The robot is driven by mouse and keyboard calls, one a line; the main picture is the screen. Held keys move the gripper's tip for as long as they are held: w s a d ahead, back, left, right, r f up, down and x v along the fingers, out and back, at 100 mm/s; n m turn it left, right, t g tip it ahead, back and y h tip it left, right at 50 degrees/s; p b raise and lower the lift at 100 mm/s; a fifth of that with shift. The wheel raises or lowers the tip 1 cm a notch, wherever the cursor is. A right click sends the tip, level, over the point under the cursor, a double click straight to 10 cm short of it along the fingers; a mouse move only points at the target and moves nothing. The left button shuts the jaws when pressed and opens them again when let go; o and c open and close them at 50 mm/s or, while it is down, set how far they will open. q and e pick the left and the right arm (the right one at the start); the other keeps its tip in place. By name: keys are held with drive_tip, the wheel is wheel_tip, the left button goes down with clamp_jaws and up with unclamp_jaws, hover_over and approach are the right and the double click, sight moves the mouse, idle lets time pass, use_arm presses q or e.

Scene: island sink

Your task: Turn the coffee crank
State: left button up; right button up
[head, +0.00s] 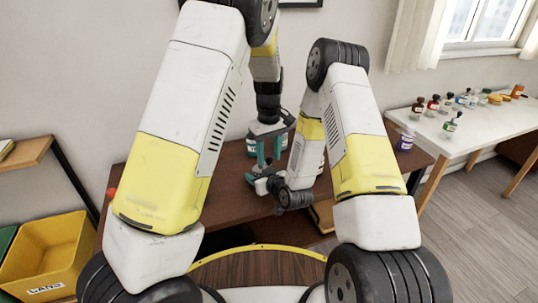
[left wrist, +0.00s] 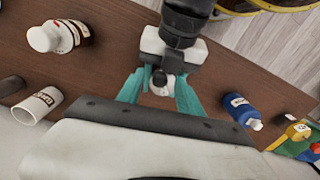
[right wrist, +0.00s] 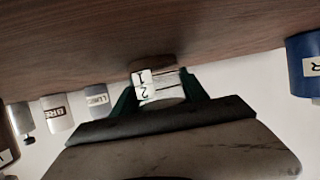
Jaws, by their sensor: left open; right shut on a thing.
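My left gripper (head: 268,158) points down over the brown table, with its teal fingers apart. In the left wrist view its open fingers (left wrist: 160,95) stand on either side of a small round white piece (left wrist: 164,89) with a dark part (left wrist: 159,77) on top; I cannot tell for certain that this is the crank. My right gripper (right wrist: 160,100) reaches in low from the right and is shut on a pale cylindrical thing with white tags marked 1 and 2 (right wrist: 145,85). Its white body (left wrist: 163,50) shows beside the left fingers. Most of the held thing is hidden.
A white side table (head: 470,135) with several bottles stands at the right. A yellow bin (head: 45,255) stands at the left.

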use_arm(q)
clamp_jaws()
drive_tip(key=shift+s+a+m, duration=0.2)
drive_tip(key=shift+a+m, duration=0.05)
drive_tip(key=shift+m, duration=0.7)
drive_tip(key=shift+s+a+m, duration=0.15)
drive_tip(key=shift+a+m, duration=0.05)
drive_tip(key=shift+m, duration=0.7)
drive_tip(key=shift+s+a+m, duration=0.2)
drive_tip(key=shift+a+m, duration=0.05)
drive_tip(key=shift+m, duration=0.7)
unclamp_jaws()
wheel_tip(320, 180, up, 12)
